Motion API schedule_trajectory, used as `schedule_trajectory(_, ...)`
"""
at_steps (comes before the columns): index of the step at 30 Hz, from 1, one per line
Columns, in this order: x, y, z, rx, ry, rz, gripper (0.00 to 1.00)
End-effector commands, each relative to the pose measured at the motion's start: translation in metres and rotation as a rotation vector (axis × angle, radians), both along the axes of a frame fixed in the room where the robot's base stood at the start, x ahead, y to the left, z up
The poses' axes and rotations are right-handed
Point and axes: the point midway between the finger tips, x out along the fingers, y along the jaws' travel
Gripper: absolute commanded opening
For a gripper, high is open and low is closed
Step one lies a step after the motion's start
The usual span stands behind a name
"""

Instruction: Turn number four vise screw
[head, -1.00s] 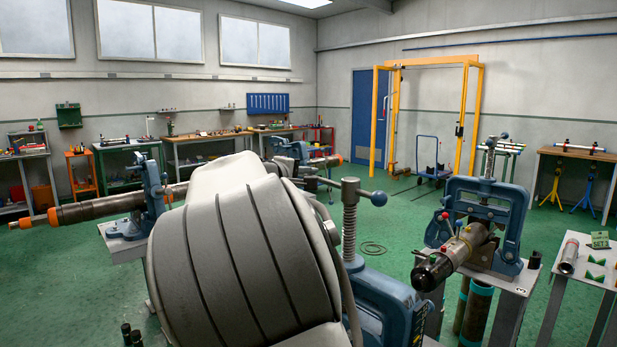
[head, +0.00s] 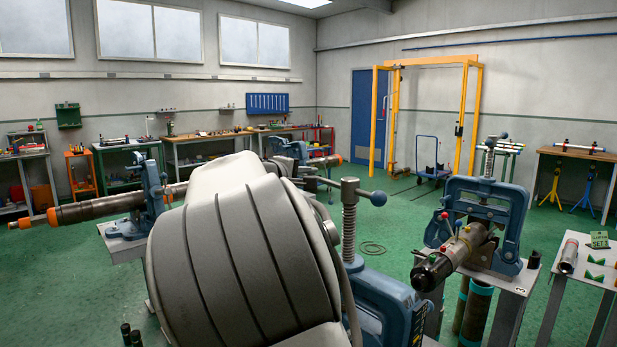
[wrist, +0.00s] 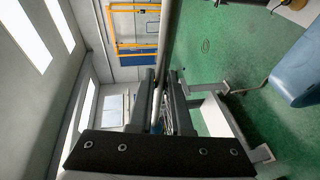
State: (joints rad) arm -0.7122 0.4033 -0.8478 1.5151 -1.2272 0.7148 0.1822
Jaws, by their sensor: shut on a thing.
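A blue vise (head: 385,300) stands close in the head view, partly hidden behind my arm. Its upright threaded screw (head: 349,232) carries a cross handle with a blue ball end (head: 378,198) on the right; the handle's other end is hidden by my arm. I see no number on this vise. In the wrist view, my gripper (wrist: 163,88) has its two dark fingers close together on a long grey bar (wrist: 171,35) that looks like a vise handle.
Another blue vise (head: 516,225) holds a dark pipe (head: 440,264) on a stand marked 3 at the right. A third vise (head: 153,190) holds a long orange-ended pipe (head: 95,208) at the left. Green floor (head: 400,232) lies open behind.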

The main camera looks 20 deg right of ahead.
Motion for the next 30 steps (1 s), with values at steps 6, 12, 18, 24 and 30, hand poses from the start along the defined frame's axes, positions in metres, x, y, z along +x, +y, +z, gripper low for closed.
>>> schedule_trajectory(6,0.0,0.0,0.0,0.0,0.0,-0.001,0.0)
schedule_trajectory(12,0.0,0.0,0.0,0.0,0.0,-0.001,0.0)
schedule_trajectory(18,0.002,-0.008,0.003,-0.003,0.0,-0.055,0.0)
schedule_trajectory(24,0.005,-0.026,0.005,-0.005,0.0,-0.185,0.0)
schedule_trajectory(30,0.005,-0.035,0.003,-0.002,-0.002,-0.258,0.0)
